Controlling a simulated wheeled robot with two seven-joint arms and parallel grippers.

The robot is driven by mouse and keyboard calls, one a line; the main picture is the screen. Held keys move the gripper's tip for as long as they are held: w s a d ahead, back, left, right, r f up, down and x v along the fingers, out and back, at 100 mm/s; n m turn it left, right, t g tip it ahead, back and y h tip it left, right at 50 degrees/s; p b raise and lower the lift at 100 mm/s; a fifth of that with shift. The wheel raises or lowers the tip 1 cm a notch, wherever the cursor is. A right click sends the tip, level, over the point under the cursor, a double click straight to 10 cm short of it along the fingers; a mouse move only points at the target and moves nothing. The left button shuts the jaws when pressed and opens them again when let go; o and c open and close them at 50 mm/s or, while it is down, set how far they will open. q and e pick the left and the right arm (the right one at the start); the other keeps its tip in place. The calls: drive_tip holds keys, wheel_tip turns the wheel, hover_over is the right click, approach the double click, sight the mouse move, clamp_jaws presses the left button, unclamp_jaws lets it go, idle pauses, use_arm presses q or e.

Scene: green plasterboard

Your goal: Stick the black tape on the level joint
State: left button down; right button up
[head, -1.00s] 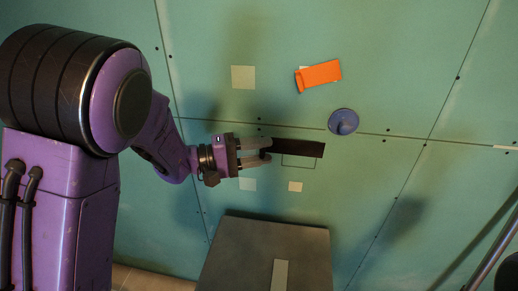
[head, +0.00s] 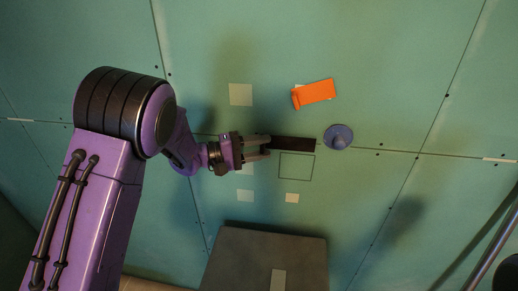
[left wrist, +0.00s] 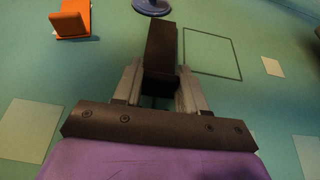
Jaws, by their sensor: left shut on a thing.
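The black tape (head: 294,143) is a flat dark strip. My left gripper (head: 266,147) is shut on its left end, and the strip points right. In the left wrist view the tape (left wrist: 161,50) sticks out beyond the fingers (left wrist: 160,88). The level joint (head: 415,155) is a thin dark line running sideways across the green board. In the head view the tape lies over the line of this joint, roughly along it, and hides part of it. I cannot tell whether the tape touches the board. My right gripper is not in view.
An orange object (head: 314,94) sits above the tape and a blue round piece (head: 338,138) just right of it. A thin outlined rectangle (head: 296,166) lies below. Pale patches (head: 240,95) dot the board. A dark grey box (head: 250,262) stands at the bottom.

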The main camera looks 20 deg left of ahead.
use_arm(q)
drive_tip(key=shift+w, duration=0.15)
idle(0.6)
drive_tip(key=c, duration=0.5)
unclamp_jaws()
drive_tip(key=shift+c, duration=0.2)
drive_tip(key=b+v, duration=0.3)
drive_tip(key=v, duration=0.7)
drive_tip(key=shift+a+b, duration=0.25)
drive_tip(key=shift+b, duration=0.15)
drive_tip(key=shift+s, duration=0.2)
